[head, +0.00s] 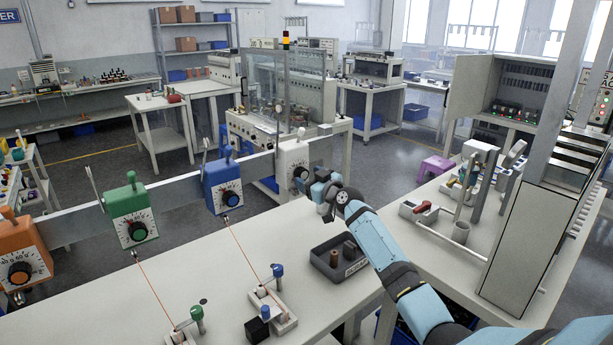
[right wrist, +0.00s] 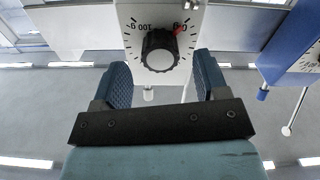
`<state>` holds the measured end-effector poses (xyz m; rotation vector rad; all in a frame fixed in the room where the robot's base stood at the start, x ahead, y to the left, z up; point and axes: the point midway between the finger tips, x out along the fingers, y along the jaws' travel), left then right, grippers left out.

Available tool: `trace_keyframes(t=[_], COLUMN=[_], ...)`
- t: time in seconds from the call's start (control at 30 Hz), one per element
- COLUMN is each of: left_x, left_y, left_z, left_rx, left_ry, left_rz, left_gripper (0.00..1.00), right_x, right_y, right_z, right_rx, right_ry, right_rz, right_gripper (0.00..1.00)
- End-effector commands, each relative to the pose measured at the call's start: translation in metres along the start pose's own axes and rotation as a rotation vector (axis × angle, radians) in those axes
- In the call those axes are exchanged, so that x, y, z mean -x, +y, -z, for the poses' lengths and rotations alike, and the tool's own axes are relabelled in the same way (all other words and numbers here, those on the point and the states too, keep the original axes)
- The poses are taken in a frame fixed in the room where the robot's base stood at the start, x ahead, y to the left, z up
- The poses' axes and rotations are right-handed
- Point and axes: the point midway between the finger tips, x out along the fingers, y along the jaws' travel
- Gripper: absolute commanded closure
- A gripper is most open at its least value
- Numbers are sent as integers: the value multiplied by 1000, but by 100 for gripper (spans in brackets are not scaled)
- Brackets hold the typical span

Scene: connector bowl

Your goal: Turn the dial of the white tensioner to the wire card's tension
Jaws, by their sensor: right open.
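The white tensioner (head: 293,160) hangs on the grey rail, at its right end in the head view. It has a black dial (head: 300,173) on its front. In the right wrist view the tensioner (right wrist: 130,18) appears upside down, with the dial (right wrist: 160,50) at centre on a numbered scale. A red mark shows at the dial's upper right edge. My right gripper (head: 314,187) is open; in the wrist view its fingers (right wrist: 161,75) stand either side of the dial, with gaps visible. I cannot make out a wire card. My left gripper is not in view.
Blue (head: 222,187), green (head: 130,218) and orange (head: 22,262) tensioners hang further left on the rail. Wires run from the blue and green ones to bench fixtures. A dark tray (head: 322,265) with spools sits below my right arm. The bench's middle is largely bare.

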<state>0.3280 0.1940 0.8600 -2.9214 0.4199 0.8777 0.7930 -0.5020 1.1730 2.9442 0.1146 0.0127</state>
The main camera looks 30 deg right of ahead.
Motion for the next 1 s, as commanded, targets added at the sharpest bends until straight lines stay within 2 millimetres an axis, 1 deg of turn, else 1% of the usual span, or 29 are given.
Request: trace_keyframes(t=[0.03,0.1,0.2,0.47,0.57,0.6,0.7,1.0], left_x=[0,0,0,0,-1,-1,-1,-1], left_y=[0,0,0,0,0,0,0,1], left_z=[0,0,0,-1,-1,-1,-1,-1], left_rx=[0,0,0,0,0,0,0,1], left_ry=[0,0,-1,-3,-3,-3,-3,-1], left_rz=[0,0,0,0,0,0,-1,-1], left_gripper=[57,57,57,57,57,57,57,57], right_x=[-6,-11,-15,-16,-16,-16,-16,-16], right_y=[0,0,-1,-1,-1,-1,-1,-1], right_z=[0,0,0,-1,0,-1,-1,-1], right_rx=[0,-1,1,1,1,1,1,-28], right_ry=[0,-1,-1,-1,-1,-1,-1,-1], right_rz=[0,1,1,1,1,1,1,1], right_gripper=[33,33,33,33,53,63,82,82])
